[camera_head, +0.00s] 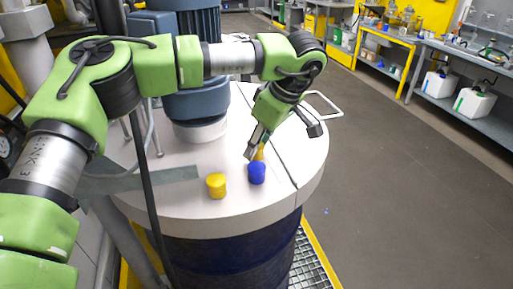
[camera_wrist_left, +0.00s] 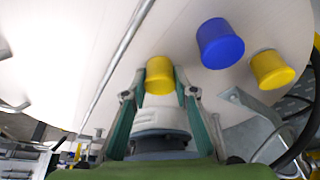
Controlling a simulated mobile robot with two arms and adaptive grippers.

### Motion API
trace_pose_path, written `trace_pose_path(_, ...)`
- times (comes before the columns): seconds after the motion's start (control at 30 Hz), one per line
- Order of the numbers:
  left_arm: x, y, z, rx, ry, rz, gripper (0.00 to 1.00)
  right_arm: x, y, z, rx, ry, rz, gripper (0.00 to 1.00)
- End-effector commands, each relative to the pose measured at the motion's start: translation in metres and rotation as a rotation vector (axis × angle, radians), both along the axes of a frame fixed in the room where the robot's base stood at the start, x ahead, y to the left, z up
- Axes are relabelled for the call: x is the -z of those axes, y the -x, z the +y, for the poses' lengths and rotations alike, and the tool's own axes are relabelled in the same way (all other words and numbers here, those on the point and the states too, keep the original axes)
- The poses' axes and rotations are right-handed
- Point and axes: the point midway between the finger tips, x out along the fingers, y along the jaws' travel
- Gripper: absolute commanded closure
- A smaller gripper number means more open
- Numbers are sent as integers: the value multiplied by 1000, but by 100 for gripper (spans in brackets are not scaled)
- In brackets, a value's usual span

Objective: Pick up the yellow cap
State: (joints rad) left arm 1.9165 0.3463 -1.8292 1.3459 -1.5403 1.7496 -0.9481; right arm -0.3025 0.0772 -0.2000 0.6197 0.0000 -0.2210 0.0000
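A yellow cap (camera_wrist_left: 159,73) sits between the two fingers of my left gripper (camera_wrist_left: 160,85) in the left wrist view. The fingers press close along both sides of it, with no clear gap, and hide part of its sides. In the head view my left gripper (camera_head: 256,149) points down at the drum lid, and only a sliver of this yellow cap shows behind a blue cap (camera_head: 257,173). I cannot tell whether it touches the lid. A second yellow cap (camera_head: 216,185) stands free on the lid, left of the blue one. My right gripper is not in view.
The caps are on the round white drum lid (camera_head: 220,212), close to its front edge. A blue-grey motor (camera_head: 196,104) rises behind them. A metal handle (camera_head: 322,106) sticks out at the lid's right. A yellow bench (camera_head: 388,38) and grey shelves stand beyond open floor.

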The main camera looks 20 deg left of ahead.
Motion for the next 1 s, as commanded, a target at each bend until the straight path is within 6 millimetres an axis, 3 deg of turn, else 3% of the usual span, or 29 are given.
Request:
trace_pose_path(0.57,-10,-1,0,-2,1,-2,84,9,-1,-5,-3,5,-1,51)
trace_pose_path(0.7,-30,-1,-1,-3,2,-4,84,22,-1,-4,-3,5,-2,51)
trace_pose_path(1.0,-95,54,-25,4,-1,-5,84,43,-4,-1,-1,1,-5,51)
